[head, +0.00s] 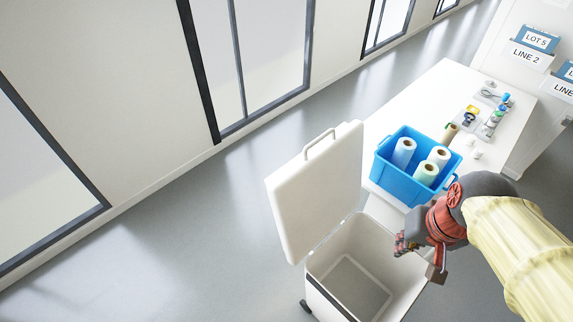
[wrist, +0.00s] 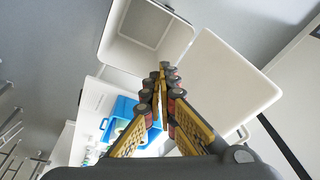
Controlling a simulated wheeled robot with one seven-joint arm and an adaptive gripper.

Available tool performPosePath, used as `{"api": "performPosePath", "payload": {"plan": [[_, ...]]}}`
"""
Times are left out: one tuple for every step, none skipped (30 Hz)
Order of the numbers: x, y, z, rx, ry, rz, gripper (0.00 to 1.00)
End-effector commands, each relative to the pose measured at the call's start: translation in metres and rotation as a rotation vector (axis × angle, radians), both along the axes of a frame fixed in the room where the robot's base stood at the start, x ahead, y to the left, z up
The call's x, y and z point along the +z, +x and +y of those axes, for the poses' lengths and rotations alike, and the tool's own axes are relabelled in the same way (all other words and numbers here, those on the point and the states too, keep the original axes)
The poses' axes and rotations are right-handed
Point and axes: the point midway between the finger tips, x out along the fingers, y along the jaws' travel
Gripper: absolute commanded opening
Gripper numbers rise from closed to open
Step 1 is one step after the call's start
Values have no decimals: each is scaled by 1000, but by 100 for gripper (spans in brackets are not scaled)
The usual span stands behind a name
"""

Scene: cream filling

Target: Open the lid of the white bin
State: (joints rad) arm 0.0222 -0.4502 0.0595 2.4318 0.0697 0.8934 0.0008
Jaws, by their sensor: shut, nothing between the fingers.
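The white bin (head: 318,291) stands at the bottom centre of the head view. Its lid (head: 318,190) is raised and tilted back on the far left side, with a handle on it. The bin's inside is visible and looks empty. In the wrist view the bin (wrist: 147,58) is at the top, with the lid (wrist: 232,75) swung out to its right. My gripper (head: 402,245) is over the bin's right side in the head view, apart from the lid. In the wrist view my gripper (wrist: 160,75) has its fingers together with nothing between them.
Small bottles and tools lie farther back on the table. Clear grey floor (head: 200,240) lies left of the bin, and glazed walls stand beyond.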

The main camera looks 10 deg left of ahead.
Motion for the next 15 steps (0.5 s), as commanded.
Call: {"api": "performPosePath", "payload": {"plan": [[-14,-5,-3,13,-17,-27,0],[-17,-8,-4,20,-26,-43,0],[-20,-11,-7,26,-37,-64,0],[-23,-14,-8,29,-45,-79,0],[-26,-16,-9,32,-52,-93,0],[-30,-19,-10,36,-59,-114,0],[-32,-21,-11,38,-64,-131,0],[-35,-22,-11,39,-68,-146,0],[-37,-24,-11,41,-70,-164,0],[-38,-25,-11,41,-71,-176,0],[-39,-26,-11,41,-70,-187,0],[-40,-28,-11,41,-70,-200,0],[-41,-28,-10,42,-70,-210,0],[-42,-29,-10,41,-71,-218,0],[-42,-29,-10,42,-70,-229,0]]}}
